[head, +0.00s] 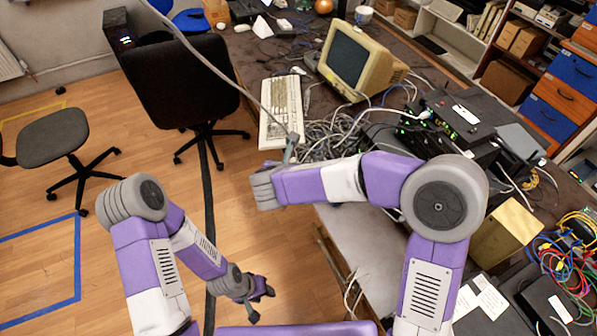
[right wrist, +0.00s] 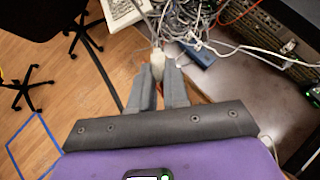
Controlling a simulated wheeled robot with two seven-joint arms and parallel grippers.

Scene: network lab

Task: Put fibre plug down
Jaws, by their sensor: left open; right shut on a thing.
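The fibre plug (right wrist: 157,64) is a pale, slim piece between the fingertips of my right gripper (right wrist: 160,88) in the right wrist view. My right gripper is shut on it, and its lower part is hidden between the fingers. In the head view, my right gripper (head: 289,150) is over the table's left edge, just below the keyboard; the plug is too small to make out there. A grey cable runs from that spot to the upper left. My left gripper (head: 262,304) is open and empty, low over the floor left of the table.
A beige keyboard (head: 281,112), a monitor (head: 355,62) and a heap of grey cables (head: 325,137) lie beyond my right gripper. Black network boxes (head: 455,118) stand to the right. A bare grey tabletop patch (head: 362,238) shows below my right forearm. Office chairs stand left.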

